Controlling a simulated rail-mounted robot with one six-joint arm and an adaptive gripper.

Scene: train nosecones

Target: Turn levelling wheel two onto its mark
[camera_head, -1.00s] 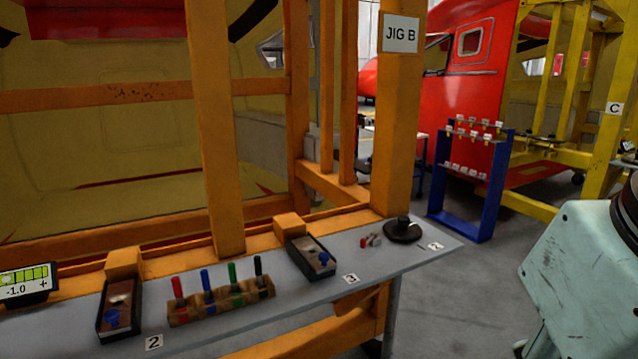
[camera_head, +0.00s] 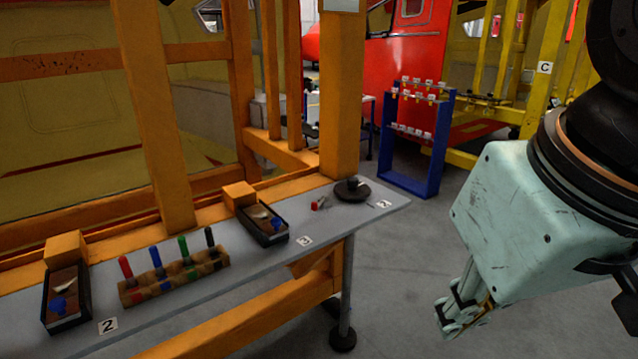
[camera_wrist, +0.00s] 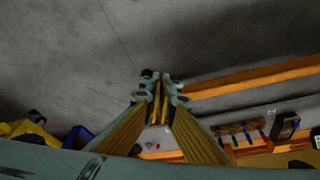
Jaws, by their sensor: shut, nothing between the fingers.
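A black round disc with a raised knob (camera_head: 352,190) lies at the right end of the grey shelf (camera_head: 230,285). I cannot tell whether it is levelling wheel two, and no mark on it can be made out. A black box with a blue knob (camera_head: 66,298) stands at the left, beside a label reading 2 (camera_head: 108,325). A similar box (camera_head: 262,224) stands beside label 3 (camera_head: 304,241). My gripper (camera_head: 458,318) is shut and empty, right of the shelf and apart from it. In the wrist view its fingertips (camera_wrist: 160,88) meet over the floor.
A wooden rack (camera_head: 174,280) holds red, blue, green and black handles. Small red and grey pieces (camera_head: 318,204) lie near the disc. An orange frame post (camera_head: 342,95) rises behind the shelf. A blue stand (camera_head: 412,180) is beyond it.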

